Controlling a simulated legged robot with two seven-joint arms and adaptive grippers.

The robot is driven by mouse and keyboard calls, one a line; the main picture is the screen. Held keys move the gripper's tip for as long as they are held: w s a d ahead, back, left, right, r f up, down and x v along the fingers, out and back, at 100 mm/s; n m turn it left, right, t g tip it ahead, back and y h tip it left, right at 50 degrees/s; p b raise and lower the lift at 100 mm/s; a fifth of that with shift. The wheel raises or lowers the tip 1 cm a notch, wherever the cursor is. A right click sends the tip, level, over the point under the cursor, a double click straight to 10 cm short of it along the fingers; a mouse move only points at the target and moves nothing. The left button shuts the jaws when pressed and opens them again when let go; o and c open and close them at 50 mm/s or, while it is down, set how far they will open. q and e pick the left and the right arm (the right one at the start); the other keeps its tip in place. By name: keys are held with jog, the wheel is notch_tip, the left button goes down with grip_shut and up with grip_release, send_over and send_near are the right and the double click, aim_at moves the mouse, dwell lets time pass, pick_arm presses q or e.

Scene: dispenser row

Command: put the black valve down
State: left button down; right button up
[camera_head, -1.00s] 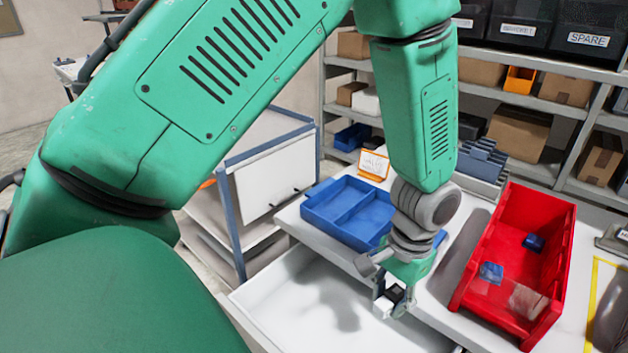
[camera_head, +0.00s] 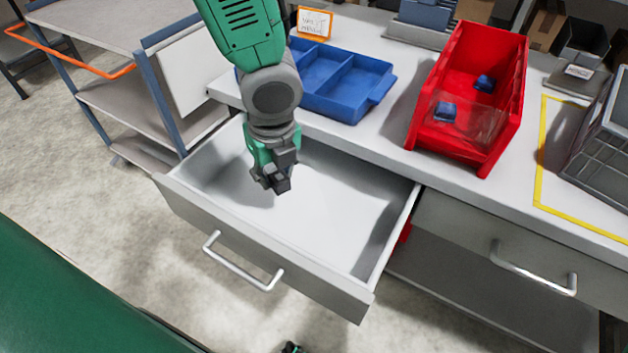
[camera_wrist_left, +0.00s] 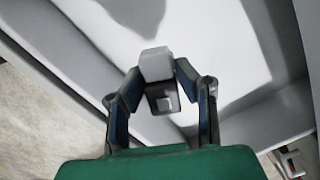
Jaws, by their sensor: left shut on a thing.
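My left gripper (camera_head: 274,172) hangs over the open drawer (camera_head: 335,205), pointing down. It is shut on the black valve (camera_head: 283,186), a small dark block at the fingertips, largely hidden by the fingers in the head view. In the left wrist view the gripper's two fingers (camera_wrist_left: 160,84) hold the valve (camera_wrist_left: 163,100), which shows a dark body with a pale square and a grey block at its far end. The drawer's pale floor (camera_wrist_left: 215,45) lies beyond it. I cannot tell the exact gap to the floor.
The drawer is pulled out and its visible floor is empty. On the worktop behind stand a blue divided tray (camera_head: 345,83) and a red bin (camera_head: 470,95) with small blue pieces inside. A grey trolley (camera_head: 130,90) stands left. A closed drawer (camera_head: 510,245) is at right.

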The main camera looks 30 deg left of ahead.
pick_arm(q)
jog(key=m, duration=0.4)
jog(key=d+m, duration=0.1)
jog(key=m, duration=0.1)
jog(key=shift+d+m+t+h+b, duration=0.1)
jog(key=shift+m+t+h+b, duration=0.2)
jog(key=shift+m+h, duration=0.1)
jog(key=m, duration=0.4)
jog(key=shift+d+r, duration=0.1)
jog(key=shift+d, duration=0.3)
jog(key=shift+m+h, duration=0.3)
jog(key=shift+m, duration=0.3)
jog(key=shift+s+a+f+m+b, duration=0.1)
jog(key=shift+f+m+b, duration=0.2)
jog(key=shift+b, duration=0.1)
jog(key=b, duration=0.3)
send_over(288, 214)
jog(key=f, duration=0.5)
jog(key=shift+s+f, duration=0.2)
jog(key=shift+f, duration=0.1)
jog(key=shift+f+b, duration=0.3)
jog(key=shift+f, duration=0.15)
jog(key=shift+d+f+b, duration=0.25)
jog(key=shift+f+b, duration=0.4)
jog(key=shift+f, duration=0.9)
jog(key=shift+a+r, duration=0.1)
jog(key=shift+a, duration=0.1)
pick_arm(e)
notch_tip(288, 214, down, 7)
jog(key=shift+d, duration=0.25)
